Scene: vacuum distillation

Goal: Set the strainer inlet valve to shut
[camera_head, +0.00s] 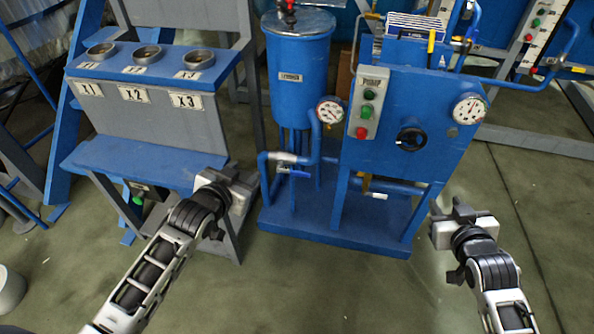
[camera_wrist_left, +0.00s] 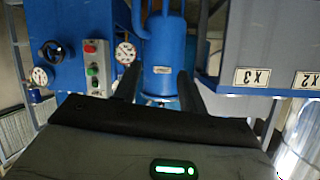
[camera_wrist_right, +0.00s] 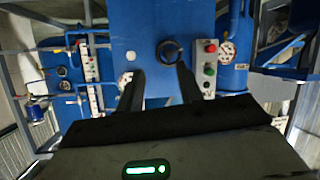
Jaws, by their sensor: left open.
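A pipe valve with a silver body (camera_head: 287,157) and a blue lever (camera_head: 293,172) sits low at the left foot of the blue skid, below a labelled blue vessel (camera_head: 298,80). Its label is too small to read, so I cannot confirm that it is the strainer inlet valve. My left gripper (camera_head: 236,181) is open and empty, left of this valve and apart from it. In the left wrist view its fingers are spread, with the vessel (camera_wrist_left: 163,50) beyond them. My right gripper (camera_head: 450,211) is open and empty, right of the skid; its spread fingers show in the right wrist view (camera_wrist_right: 163,80).
The pump panel (camera_head: 435,120) carries a black handwheel (camera_head: 410,139), gauges (camera_head: 469,109) and a button box (camera_head: 368,103). A blue-grey stand (camera_head: 150,115) marked X1, X2, X3 is close to my left arm. The floor (camera_head: 330,285) before the skid is clear.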

